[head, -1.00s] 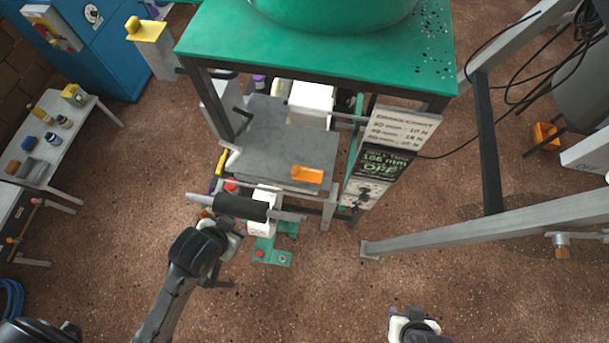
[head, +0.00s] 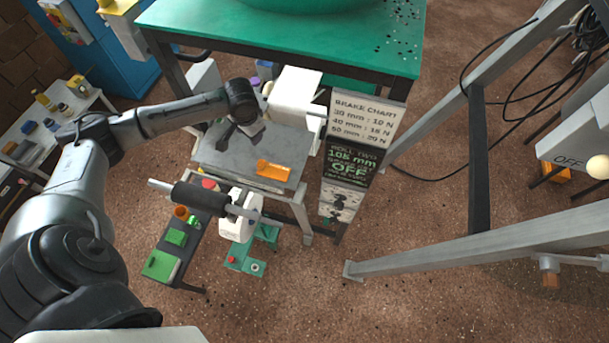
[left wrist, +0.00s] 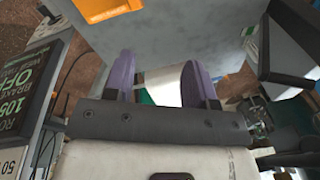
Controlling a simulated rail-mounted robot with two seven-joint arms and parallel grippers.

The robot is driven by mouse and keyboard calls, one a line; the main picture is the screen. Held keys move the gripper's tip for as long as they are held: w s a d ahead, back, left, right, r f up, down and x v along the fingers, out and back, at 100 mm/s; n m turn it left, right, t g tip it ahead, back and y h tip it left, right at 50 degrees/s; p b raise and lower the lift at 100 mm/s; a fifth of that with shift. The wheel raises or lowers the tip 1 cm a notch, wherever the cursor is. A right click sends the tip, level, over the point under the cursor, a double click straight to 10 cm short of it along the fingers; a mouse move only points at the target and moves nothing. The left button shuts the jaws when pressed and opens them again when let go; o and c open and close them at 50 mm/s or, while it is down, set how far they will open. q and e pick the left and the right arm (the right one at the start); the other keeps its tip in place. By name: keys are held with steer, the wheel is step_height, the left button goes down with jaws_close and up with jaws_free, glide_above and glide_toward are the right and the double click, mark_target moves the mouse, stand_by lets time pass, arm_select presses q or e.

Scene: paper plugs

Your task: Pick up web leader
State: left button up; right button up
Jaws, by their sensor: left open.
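My left gripper (head: 240,134) hangs over the grey table (head: 212,155), fingers pointing down, in front of the white roll (head: 295,90). In the left wrist view its two purple fingers (left wrist: 161,85) stand apart. A white, paper-like piece (left wrist: 163,80) shows in the gap between them, with a bit of green beside it. It may be the web leader; I cannot tell whether the fingers touch it. In the head view the arm and gripper hide part of the table, and I cannot make out the leader there. My right gripper is not in view.
An orange block (head: 273,169) lies on the grey table. A dark roller (head: 200,198) crosses in front of it. The brake chart sign (head: 362,117) stands at the right. The green-topped bench (head: 385,45) overhangs behind. Grey frame beams (head: 480,241) stand at the right.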

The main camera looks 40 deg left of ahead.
mark_target(260, 162)
arm_select(q)
steer(key=f+n, duration=0.1)
steer(key=f, duration=0.3)
steer(key=d+f+n+h, duration=0.1)
steer(key=f+n, duration=0.1)
steer(key=f, duration=0.3)
steer(key=d+f+n, duration=0.1)
steer(key=f, duration=0.4)
steer(key=shift+s+d+f+n+g+h+p, duration=0.1)
steer(key=shift+f+n+g+h+p, duration=0.05)
steer(key=shift+n+g+h+p, duration=0.2)
steer(key=shift+c, duration=0.4)
jaws_close()
